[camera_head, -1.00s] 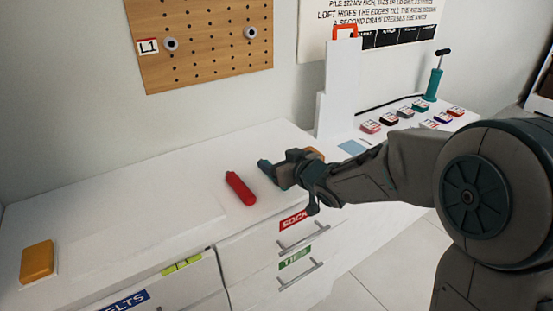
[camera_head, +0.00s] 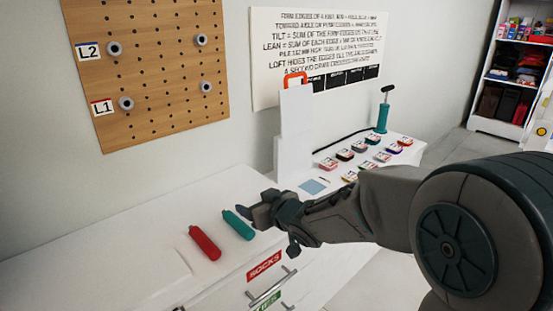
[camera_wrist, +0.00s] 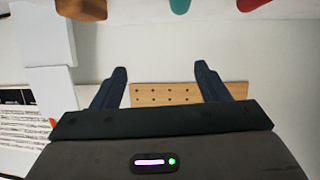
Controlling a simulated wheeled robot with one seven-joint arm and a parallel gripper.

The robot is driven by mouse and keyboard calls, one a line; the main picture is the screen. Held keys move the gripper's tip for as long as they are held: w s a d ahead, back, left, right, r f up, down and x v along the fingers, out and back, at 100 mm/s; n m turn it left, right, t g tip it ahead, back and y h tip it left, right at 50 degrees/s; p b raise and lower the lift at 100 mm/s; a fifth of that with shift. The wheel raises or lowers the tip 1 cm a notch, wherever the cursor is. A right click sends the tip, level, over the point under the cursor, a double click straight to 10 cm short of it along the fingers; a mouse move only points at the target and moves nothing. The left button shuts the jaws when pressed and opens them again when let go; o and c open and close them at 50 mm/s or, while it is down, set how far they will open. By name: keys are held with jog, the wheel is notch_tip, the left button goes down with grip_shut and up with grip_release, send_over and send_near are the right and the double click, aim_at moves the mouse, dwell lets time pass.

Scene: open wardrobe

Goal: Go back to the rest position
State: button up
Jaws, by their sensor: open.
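My gripper (camera_head: 252,214) is at the end of my arm, just above the white counter top, to the right of a teal bottle (camera_head: 238,225). In the wrist view my gripper (camera_wrist: 160,85) has its two dark fingers wide apart with nothing between them. The teal bottle lies on the counter beside a red bottle (camera_head: 204,230). In the wrist view the ends of the teal bottle (camera_wrist: 180,5) and the red bottle (camera_wrist: 250,4) show at the top edge, apart from the fingers. An orange-brown thing (camera_wrist: 80,9) also shows there, partly cut off.
The counter (camera_head: 110,240) has drawers below with a red SOCKS label (camera_head: 264,265). A white upright stand (camera_head: 296,130), several small labelled boxes and a teal pump (camera_head: 382,112) stand behind my arm. A pegboard (camera_head: 150,70) hangs on the wall. The counter's left side is clear.

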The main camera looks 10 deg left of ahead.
jog(key=s+d+r+m+h+p, duration=0.2)
jog(key=d+r+h, duration=0.1)
jog(key=d, duration=0.4)
jog(key=s+d+r+m+g+h+p, duration=0.1)
jog(key=s+d+r+m+h+p, duration=0.15)
jog(key=d, duration=0.45)
jog(key=s+d+r+m+h+p, duration=0.2)
jog(key=s+d+h+p, duration=0.1)
jog(key=d, duration=0.4)
jog(key=s+d+r+m+g+p, duration=0.1)
jog(key=s+d+g+p, duration=0.1)
jog(key=s, duration=0.6)
jog(key=s+d+r+m+g+p, duration=0.1)
jog(key=s+d+m+g+p, duration=0.1)
jog(key=s, duration=0.6)
jog(key=d+g+h+p, duration=0.1)
jog(key=d+g, duration=0.1)
jog(key=shift+s+d+r, duration=0.35)
jog(key=shift+s+r, duration=0.05)
